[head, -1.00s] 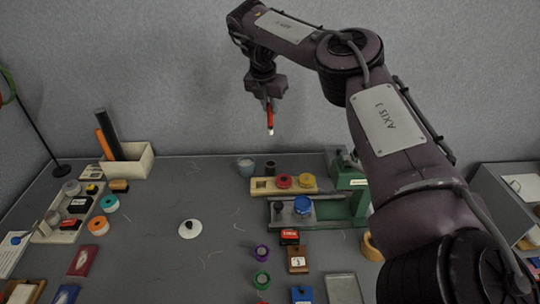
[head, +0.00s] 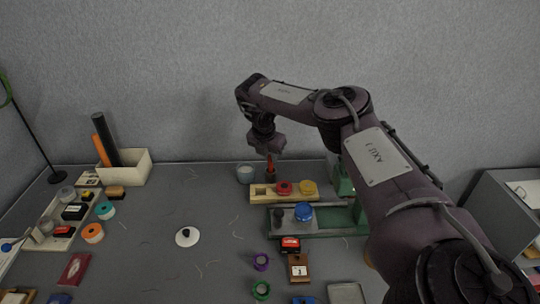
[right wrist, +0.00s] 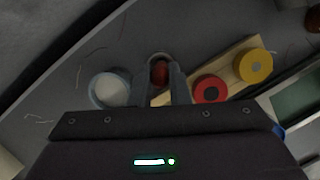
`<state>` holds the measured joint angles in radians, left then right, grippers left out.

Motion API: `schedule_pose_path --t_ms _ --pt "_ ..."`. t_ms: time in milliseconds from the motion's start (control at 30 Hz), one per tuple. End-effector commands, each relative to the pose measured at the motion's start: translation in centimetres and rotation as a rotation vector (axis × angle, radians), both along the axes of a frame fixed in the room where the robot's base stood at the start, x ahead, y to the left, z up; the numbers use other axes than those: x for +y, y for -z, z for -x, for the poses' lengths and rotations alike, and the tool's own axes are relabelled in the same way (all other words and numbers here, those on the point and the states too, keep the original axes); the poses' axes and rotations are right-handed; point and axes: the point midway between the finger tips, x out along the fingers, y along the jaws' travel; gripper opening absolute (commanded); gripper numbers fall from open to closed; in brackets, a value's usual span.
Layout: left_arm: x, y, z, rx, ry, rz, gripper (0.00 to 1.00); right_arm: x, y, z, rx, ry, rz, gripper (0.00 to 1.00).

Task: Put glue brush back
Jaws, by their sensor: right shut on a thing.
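The glue brush (head: 270,165) has a red handle and stands roughly upright in my right gripper (head: 267,153). The right gripper is shut on it. In the right wrist view, the brush's red end (right wrist: 159,73) shows between the two fingers. A small round dark rim (right wrist: 160,56) shows around the brush there, at the spot of the small dark cup. The brush's lower end is hidden, so I cannot tell how deep it is in the cup. My left gripper is out of view.
A grey-white cup (head: 245,174) stands close left of the brush. A wooden block (head: 262,194) with a red tape roll (head: 284,187) and a yellow one (head: 307,187) lies just in front. A green-based device (head: 340,214) is to the right. Open table lies left.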

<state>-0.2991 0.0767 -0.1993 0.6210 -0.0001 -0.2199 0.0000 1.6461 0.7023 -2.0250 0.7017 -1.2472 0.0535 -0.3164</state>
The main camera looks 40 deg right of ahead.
Motion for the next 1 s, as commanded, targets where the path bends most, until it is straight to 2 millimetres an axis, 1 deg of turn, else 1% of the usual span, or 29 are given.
schedule_pose_path --t_ms 200,233,367,633,733,867,1000 --pt "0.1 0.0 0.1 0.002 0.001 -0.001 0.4 0.0 0.1 0.0 -0.001 0.0 0.0 0.0" --pt "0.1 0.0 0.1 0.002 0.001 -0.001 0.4 0.0 0.1 0.0 -0.001 0.0 0.0 0.2" --pt "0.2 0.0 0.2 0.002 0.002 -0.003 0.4 0.0 0.1 0.0 -0.001 0.0 0.0 0.37" --pt "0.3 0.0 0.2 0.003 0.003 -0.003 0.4 0.0 0.0 0.0 -0.001 0.0 0.0 0.38" --pt "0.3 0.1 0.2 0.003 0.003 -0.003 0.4 0.2 -0.5 0.0 -0.001 -0.001 -0.003 0.38" --pt "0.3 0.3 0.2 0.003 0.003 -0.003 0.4 0.6 -2.2 0.2 -0.004 -0.001 -0.003 0.38" --pt "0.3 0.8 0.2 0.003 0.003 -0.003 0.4 1.5 -5.1 0.4 -0.006 -0.002 -0.003 0.38"
